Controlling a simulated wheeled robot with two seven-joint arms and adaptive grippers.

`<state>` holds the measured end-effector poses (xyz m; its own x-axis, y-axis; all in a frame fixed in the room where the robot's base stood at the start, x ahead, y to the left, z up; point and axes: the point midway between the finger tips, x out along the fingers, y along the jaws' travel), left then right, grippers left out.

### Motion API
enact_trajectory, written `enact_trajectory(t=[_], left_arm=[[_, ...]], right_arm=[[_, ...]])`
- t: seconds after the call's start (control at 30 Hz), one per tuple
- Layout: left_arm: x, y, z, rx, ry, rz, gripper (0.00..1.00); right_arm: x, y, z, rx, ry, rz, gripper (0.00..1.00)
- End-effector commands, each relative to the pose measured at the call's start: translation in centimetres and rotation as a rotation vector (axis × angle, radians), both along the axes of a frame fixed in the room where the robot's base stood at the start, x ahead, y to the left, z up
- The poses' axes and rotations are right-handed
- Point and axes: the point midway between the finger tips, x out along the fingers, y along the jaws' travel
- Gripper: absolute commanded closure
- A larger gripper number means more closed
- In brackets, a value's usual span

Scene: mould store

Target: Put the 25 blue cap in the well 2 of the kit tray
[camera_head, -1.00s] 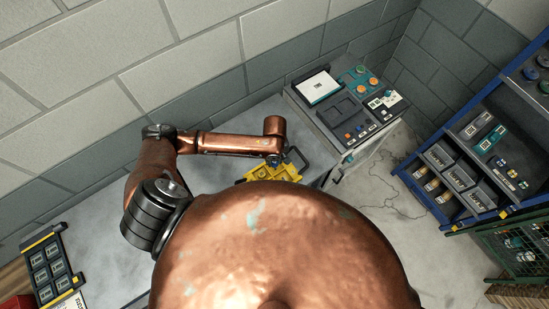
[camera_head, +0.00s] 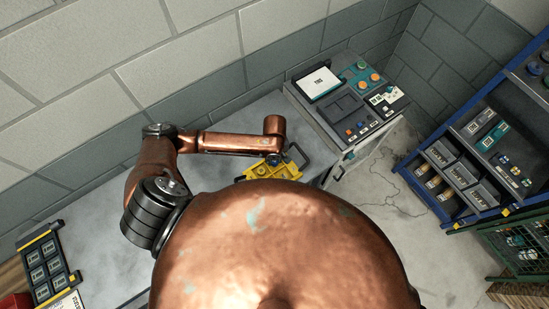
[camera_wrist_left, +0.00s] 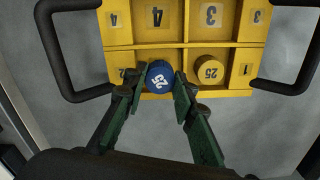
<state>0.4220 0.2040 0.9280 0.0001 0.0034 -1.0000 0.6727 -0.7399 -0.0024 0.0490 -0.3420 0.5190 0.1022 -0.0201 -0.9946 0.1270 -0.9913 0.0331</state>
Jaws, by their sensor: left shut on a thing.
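The yellow kit tray (camera_head: 250,172) lies on the grey bench, partly hidden by my body and arm in the head view. In the left wrist view the tray (camera_wrist_left: 226,51) shows wells numbered 1 to 4, upside down. My left gripper (camera_wrist_left: 158,88) is shut on the blue cap (camera_wrist_left: 159,77), marked 25, between its green fingers. The cap is over the well 2 area, overlapping the tray's near edge; I cannot tell whether it touches the floor of the well. The label 2 shows partly beside the finger. A yellow cap (camera_wrist_left: 210,70) marked 25 sits in well 1.
Black handles (camera_wrist_left: 50,60) stand at both ends of the tray. A control panel (camera_head: 345,100) is at the back right of the bench. A blue rack (camera_head: 470,150) stands on the right. A dark label tray (camera_head: 48,265) lies at the far left. The bench left of the tray is clear.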

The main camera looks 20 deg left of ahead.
Motion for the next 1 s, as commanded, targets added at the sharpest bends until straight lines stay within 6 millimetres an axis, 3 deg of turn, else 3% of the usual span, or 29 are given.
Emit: enact_trajectory(t=[0.43, 0.47, 0.73, 1.0], left_arm=[[0.01, -0.01, -0.03, 0.0, 0.0, 0.0, 0.87], [0.01, -0.01, -0.03, 0.0, 0.0, 0.0, 0.75], [0.01, -0.01, -0.02, 0.0, 0.0, 0.0, 0.56], [0.02, -0.01, 0.01, 0.0, 0.0, 0.0, 0.55]], right_arm=[[0.0, 0.04, -0.01, 0.0, 0.0, 0.0, 0.55], [0.0, 0.05, -0.01, 0.001, 0.0, 0.0, 0.55], [0.02, 0.29, -0.03, 0.003, -0.001, -0.001, 0.55], [-0.01, 0.23, -0.04, 0.002, 0.0, 0.0, 0.55]])
